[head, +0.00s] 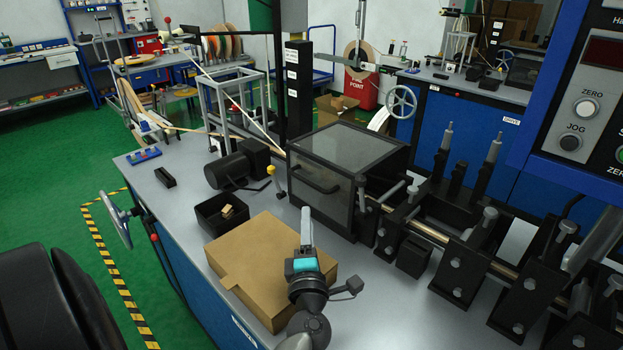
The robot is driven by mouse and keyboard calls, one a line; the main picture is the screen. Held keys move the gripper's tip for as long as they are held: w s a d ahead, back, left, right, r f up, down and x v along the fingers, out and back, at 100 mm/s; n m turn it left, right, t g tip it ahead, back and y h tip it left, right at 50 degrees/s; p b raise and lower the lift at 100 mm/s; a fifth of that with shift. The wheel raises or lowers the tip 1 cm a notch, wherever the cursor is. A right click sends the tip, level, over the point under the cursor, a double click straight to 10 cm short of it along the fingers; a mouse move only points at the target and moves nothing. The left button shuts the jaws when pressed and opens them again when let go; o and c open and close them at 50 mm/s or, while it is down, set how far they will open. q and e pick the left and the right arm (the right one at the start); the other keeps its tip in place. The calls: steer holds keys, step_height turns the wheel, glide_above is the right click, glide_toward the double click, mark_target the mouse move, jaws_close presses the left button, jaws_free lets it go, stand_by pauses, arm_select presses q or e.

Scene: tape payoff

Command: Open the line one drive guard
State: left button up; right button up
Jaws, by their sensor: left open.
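The drive guard (345,165) is a black-framed box with clear-looking panels on the grey bench. Its lid looks closed. A black bar handle (315,182) is on its front face. My left gripper (306,215) is open and seems empty, seen nearly edge-on in front of the guard, below and left of the handle. It appears apart from the handle, but the exact gap in depth is hard to tell. My right gripper does not show.
A cardboard box (255,255) lies beneath and left of my left gripper. A black bin (222,213) and a dark motor (230,168) stand left of the guard. Black roller brackets (475,260) on a shaft fill the right. A blue control panel (590,110) is at upper right.

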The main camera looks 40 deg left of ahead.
mark_target(307, 180)
arm_select(q)
steer(key=shift+b+x, duration=0.45)
steer(key=shift+x, duration=6.3)
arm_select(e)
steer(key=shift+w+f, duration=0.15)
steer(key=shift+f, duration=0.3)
arm_select(q)
jaws_close()
